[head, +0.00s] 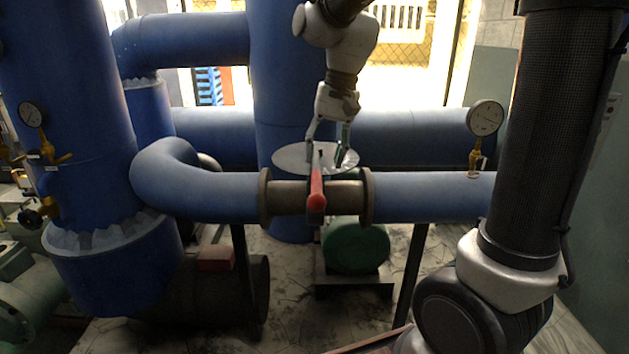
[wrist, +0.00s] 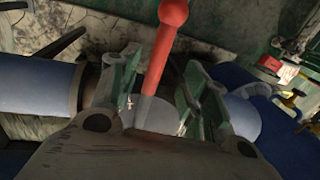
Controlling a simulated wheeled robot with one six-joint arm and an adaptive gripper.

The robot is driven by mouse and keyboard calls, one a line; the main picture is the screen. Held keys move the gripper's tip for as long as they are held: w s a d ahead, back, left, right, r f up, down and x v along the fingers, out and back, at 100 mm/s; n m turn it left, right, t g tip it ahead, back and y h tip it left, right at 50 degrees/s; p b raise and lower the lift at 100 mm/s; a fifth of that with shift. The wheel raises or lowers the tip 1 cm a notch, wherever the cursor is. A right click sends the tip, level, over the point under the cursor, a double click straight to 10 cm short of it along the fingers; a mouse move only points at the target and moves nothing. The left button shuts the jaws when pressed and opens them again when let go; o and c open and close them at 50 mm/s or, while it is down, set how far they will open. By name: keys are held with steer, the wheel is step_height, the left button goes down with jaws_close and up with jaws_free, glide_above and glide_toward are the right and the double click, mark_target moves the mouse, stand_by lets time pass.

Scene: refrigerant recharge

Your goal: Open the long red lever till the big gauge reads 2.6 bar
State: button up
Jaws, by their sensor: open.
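The long red lever (head: 317,190) sits on the valve in the horizontal blue pipe, at the middle of the head view. In the wrist view the lever (wrist: 165,50) runs up between my fingers and ends in a round red knob. My gripper (head: 328,145) is open above and behind the lever; in the wrist view the gripper (wrist: 160,85) has a finger on each side of the lever. I cannot tell whether either finger touches it. The big gauge (head: 485,118) stands on the pipe to the right; its reading is too small to tell.
A smaller gauge (head: 31,114) is on the big blue column at left. A round grey disc (head: 290,157) lies behind the valve, by my gripper. A green motor (head: 356,249) is below the pipe. Blue pipes (head: 420,137) run behind.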

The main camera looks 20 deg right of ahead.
mark_target(318, 183)
steer(key=f, duration=0.2)
steer(key=a+f, duration=0.1)
steer(key=f, duration=0.4)
steer(key=shift+w+a+f, duration=0.2)
steer(key=shift+w+f, duration=0.05)
steer(key=shift+f, duration=0.05)
jaws_close()
